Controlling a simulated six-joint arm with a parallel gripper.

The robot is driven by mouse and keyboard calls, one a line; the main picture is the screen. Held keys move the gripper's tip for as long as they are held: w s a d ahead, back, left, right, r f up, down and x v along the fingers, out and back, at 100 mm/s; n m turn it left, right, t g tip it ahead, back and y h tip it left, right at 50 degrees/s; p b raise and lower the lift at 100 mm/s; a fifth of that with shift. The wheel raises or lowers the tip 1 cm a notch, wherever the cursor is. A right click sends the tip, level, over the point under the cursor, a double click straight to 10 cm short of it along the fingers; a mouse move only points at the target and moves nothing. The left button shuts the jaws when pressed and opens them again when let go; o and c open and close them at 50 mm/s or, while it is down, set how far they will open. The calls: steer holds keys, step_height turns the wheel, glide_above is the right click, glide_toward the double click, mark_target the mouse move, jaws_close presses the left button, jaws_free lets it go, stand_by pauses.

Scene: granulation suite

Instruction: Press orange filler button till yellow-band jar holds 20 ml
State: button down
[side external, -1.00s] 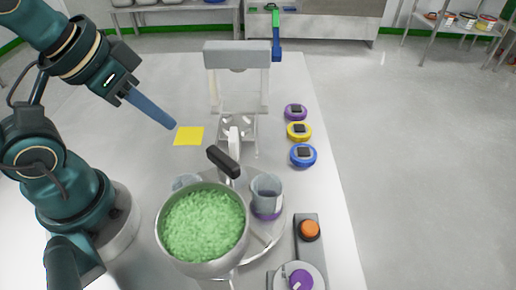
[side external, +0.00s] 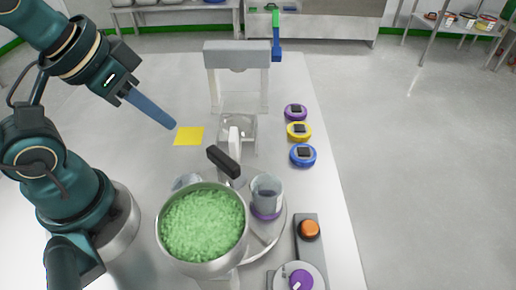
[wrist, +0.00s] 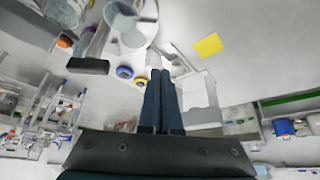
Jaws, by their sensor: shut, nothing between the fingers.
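The orange button (side external: 309,229) sits on a grey box at the front right; it also shows at the upper left of the wrist view (wrist: 64,41). A clear jar with a purple band (side external: 266,195) stands upright on the round turntable, with bluish content. Another clear jar (side external: 186,182) is mostly hidden behind the pan, so its band cannot be seen. I cannot make out a yellow band on any jar or read a fill level. My gripper (side external: 173,125) is shut and empty, above the table at left, far from the button; its fingers are together in the wrist view (wrist: 160,75).
A pan of green granules (side external: 203,224) stands in front, its black handle (side external: 223,161) pointing back. Purple (side external: 295,111), yellow (side external: 299,131) and blue (side external: 303,154) discs line the right edge. A yellow square (side external: 189,136) lies near my fingers. A grey-topped stand (side external: 237,55) is behind.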

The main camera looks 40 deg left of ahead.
steer(key=w+d+r+n+g+h, duration=0.1)
steer(key=w+d+r+n+h, duration=0.2)
steer(key=d, duration=0.3)
steer(key=n+g+h, duration=0.4)
steer(key=g+h, duration=0.2)
glide_above(305, 221)
steer(key=shift+f, duration=2.15)
steer(key=shift+w+f, duration=0.1)
steer(key=shift+f, duration=4.3)
